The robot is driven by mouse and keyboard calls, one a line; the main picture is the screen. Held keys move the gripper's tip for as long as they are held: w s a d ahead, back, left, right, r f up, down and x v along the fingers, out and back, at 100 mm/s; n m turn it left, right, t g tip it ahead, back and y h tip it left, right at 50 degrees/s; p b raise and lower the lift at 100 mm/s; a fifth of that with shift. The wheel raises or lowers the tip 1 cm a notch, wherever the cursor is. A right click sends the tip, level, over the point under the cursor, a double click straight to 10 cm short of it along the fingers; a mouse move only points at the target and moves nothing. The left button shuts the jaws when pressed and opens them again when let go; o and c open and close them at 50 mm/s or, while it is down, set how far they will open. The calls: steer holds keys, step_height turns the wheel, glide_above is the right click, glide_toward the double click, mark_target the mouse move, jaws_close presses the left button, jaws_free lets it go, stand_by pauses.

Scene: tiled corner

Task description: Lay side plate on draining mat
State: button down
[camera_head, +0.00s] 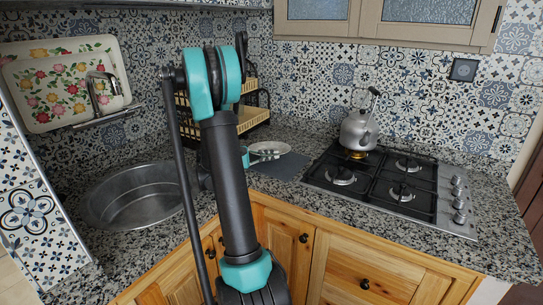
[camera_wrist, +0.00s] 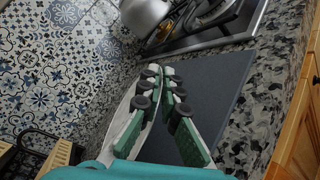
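The pale side plate (camera_head: 268,148) shows in the head view at the back of the counter, by the far edge of the dark grey draining mat (camera_head: 283,168). In the wrist view the plate (camera_wrist: 122,112) is a narrow pale shape, partly covered by my gripper's left finger. The mat (camera_wrist: 215,88) lies right of and behind the fingers. My gripper (camera_wrist: 163,76) is at the plate's rim, its fingertips close together with a narrow gap. I cannot tell whether they pinch the rim, or whether the plate rests on the mat.
A gas hob (camera_head: 392,187) with a kettle (camera_head: 358,131) stands right of the mat. A round sink (camera_head: 135,197) is at left. A wooden rack (camera_head: 252,119) stands behind the plate near the tiled wall. The counter's front edge (camera_head: 345,222) is close to the mat.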

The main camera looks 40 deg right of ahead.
steer(key=shift+f, duration=0.35)
steer(key=c, duration=1.2)
jaws_free()
steer(key=shift+a, duration=0.15)
steer(key=shift+v, duration=1.35)
steer(key=shift+w+a, duration=0.1)
steer(key=shift+v, duration=1.4)
